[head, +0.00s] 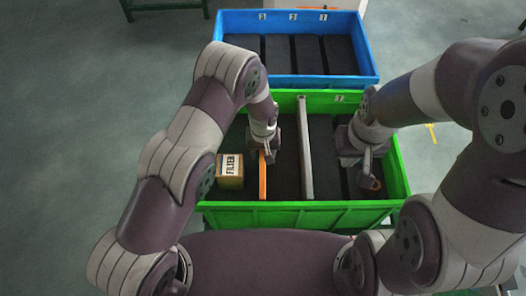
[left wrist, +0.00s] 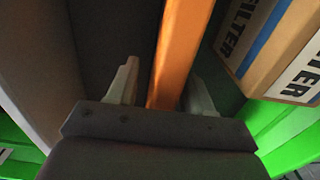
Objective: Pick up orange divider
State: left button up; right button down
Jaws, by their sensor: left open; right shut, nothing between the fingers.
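The orange divider (head: 262,176) stands upright in the green crate (head: 300,215), just right of the filter box. In the left wrist view the orange divider (left wrist: 180,50) runs between the two pale fingers of my left gripper (left wrist: 160,88). The fingers are open, one on each side of it, with a gap showing. In the head view my left gripper (head: 268,152) is over the divider and hides its upper part. My right gripper (head: 368,180) is shut and empty over the right part of the green crate.
A cardboard filter box (head: 230,172) lies close left of the orange divider; the box also shows in the left wrist view (left wrist: 262,40). A grey divider (head: 305,150) stands to the right, between my grippers. A blue crate (head: 292,80) with dark compartments is behind.

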pick_arm(q)
jog(key=shift+a+f, duration=0.1)
jog(key=shift+f, duration=0.7)
grip_shut()
jog(key=shift+r, duration=0.15)
